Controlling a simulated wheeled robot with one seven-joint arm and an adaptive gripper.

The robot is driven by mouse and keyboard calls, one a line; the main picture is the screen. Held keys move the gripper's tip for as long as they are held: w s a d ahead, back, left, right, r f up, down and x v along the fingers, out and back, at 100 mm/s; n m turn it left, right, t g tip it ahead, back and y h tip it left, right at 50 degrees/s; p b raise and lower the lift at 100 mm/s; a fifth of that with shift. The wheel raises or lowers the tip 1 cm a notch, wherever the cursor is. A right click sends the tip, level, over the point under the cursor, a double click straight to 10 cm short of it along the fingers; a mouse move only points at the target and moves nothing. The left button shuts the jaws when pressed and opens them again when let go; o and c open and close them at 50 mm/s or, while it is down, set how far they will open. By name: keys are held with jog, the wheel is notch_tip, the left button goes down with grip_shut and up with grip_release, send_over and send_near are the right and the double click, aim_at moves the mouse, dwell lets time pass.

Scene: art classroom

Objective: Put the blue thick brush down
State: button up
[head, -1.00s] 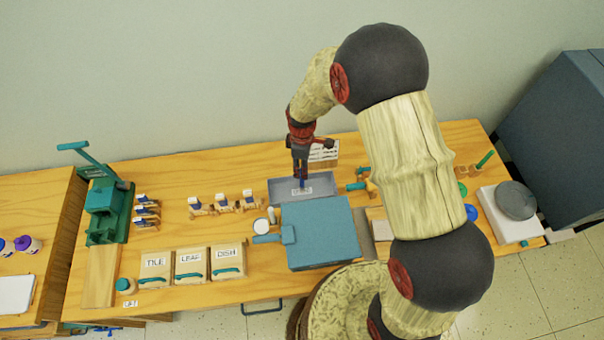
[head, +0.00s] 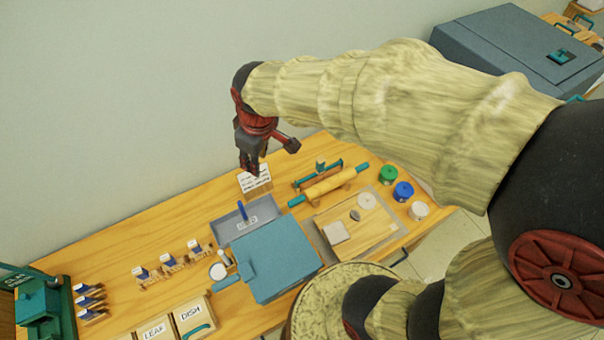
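The blue thick brush (head: 242,210) shows as a short blue handle standing up, slightly tilted, at the grey-blue tray (head: 222,229) with a white label. Its lower end is too small to make out. My gripper (head: 249,170) hangs above and behind the tray, in front of a white card, clear of the brush. Its fingers point down and nothing shows between them. They are dark and small here, so their opening cannot be judged.
A blue-grey box (head: 275,258) stands just in front of the tray. A rolling pin (head: 328,187), a wooden board (head: 365,228) and several coloured jars lie to the right. A white card (head: 255,179) stands behind the tray. Several small brush stands (head: 168,260) are on the left.

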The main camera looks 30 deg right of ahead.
jog(key=s+d+r+m+t, duration=0.1)
jog(key=s+d+r+m, duration=0.1)
jog(key=s, duration=0.5)
jog(key=s+d+r+m+t, duration=0.1)
jog(key=s+d+r+m, duration=0.1)
jog(key=s+r+m, duration=0.2)
jog(key=s+r, duration=0.2)
jog(key=s, duration=0.2)
jog(key=shift+r+m+t, duration=0.3)
jog(key=shift+r+m, duration=0.05)
jog(key=shift+m, duration=0.05)
jog(key=shift+s, duration=0.1)
